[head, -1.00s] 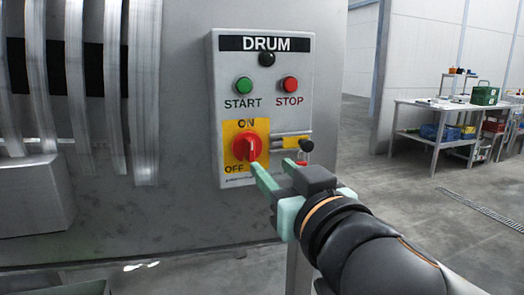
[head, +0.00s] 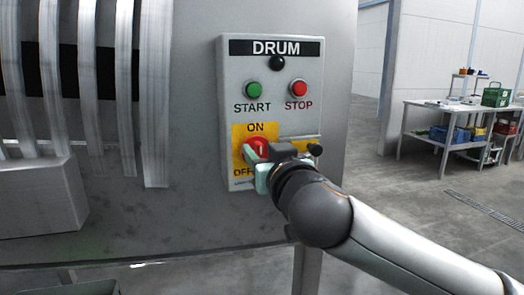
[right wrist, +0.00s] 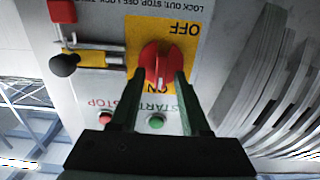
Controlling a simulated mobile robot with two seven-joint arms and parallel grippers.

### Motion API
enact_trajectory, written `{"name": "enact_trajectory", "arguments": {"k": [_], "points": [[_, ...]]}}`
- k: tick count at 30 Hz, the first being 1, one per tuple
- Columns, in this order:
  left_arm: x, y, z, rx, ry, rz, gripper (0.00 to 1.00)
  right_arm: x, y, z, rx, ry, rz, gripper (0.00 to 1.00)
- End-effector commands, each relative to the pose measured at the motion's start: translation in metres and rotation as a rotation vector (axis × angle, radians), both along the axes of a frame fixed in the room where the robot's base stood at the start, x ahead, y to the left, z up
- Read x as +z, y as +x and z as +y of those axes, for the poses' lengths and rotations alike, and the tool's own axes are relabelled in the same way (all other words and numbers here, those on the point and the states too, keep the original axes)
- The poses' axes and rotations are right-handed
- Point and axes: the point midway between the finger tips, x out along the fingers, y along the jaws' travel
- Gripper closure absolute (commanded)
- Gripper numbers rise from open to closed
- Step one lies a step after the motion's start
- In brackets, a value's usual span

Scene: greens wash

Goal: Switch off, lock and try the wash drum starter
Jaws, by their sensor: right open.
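The grey DRUM starter box (head: 230,90) is on the machine's metal wall, with a green START button (head: 254,89) and a red STOP button (head: 298,88). Its red rotary switch (head: 260,145) sits on a yellow ON/OFF plate (head: 240,132), partly hidden by my right gripper (head: 258,160). In the right wrist view, the open fingers (right wrist: 159,76) stand on either side of the red switch (right wrist: 153,58). Its white mark points towards ON. A black ball knob (right wrist: 64,64) and a red block (right wrist: 62,11) are beside the plate. My left gripper is not in view.
Pale hanging strips (head: 126,90) and a metal ledge (head: 40,200) are left of the box. A workbench (head: 425,103) with bins and a green case (head: 496,95) stands far to the right. The floor (head: 420,215) between is open.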

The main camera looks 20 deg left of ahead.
Motion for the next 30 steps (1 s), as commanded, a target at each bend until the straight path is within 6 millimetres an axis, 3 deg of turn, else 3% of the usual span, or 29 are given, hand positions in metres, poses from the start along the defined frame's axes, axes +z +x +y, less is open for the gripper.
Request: {"name": "enact_trajectory", "arguments": {"k": [5,17,30], "points": [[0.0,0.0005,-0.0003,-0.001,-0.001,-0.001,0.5,0.0001,-0.0003,0.0002,0.001,0.0,0.0,0.55],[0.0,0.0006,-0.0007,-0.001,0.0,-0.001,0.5,0.0,-0.0004,0.0,0.0,0.0,0.0,1.0],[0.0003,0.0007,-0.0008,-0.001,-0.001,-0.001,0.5,-0.0001,-0.0004,0.0,0.0,-0.001,-0.001,1.0]]}}
